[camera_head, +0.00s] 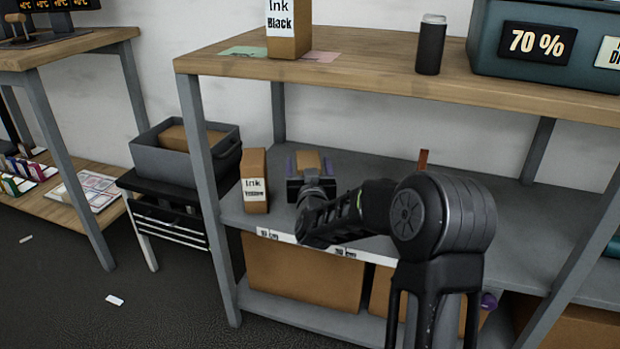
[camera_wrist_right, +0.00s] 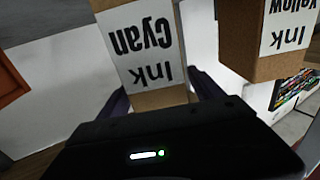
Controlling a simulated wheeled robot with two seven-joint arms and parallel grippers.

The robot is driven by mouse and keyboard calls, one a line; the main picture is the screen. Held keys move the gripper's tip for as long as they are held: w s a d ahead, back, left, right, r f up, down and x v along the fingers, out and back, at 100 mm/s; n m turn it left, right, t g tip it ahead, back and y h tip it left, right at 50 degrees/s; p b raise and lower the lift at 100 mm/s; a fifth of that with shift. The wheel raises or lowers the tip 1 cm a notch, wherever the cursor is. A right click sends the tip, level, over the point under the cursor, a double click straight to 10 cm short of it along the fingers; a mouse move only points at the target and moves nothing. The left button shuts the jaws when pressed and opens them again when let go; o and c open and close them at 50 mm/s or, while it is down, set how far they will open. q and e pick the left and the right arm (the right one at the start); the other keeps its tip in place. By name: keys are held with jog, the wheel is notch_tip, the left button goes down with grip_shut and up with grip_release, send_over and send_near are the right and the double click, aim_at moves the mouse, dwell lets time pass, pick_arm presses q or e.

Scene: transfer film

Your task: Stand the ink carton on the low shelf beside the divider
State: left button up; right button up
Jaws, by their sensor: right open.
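The Ink Cyan carton (camera_wrist_right: 150,45), brown with a white label, is between the fingers of my right gripper (camera_head: 309,165). In the head view, only a brown part of this carton (camera_head: 308,159) shows behind the gripper; its base is hidden. The right gripper also shows in the wrist view (camera_wrist_right: 162,92), open, with a finger on each side of the carton. The carton appears to stand on the low shelf (camera_head: 370,170). An upright orange-brown piece (camera_head: 422,160), perhaps the divider, rises from the shelf to the right, apart from the carton. My left gripper is not in view.
An Ink Yellow carton (camera_head: 254,182) stands just left of the gripper on the low shelf. The wooden top (camera_head: 370,65) overhangs the shelf and carries an Ink Black carton (camera_head: 288,28), a dark cylinder (camera_head: 430,45) and a teal bin (camera_head: 490,40). The shelf further right looks clear.

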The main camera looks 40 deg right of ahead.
jog(key=p+v, duration=0.2)
jog(key=v, duration=0.9)
jog(key=shift+s, duration=0.3)
jog(key=shift+a+f, duration=0.1)
jog(key=shift+a, duration=0.05)
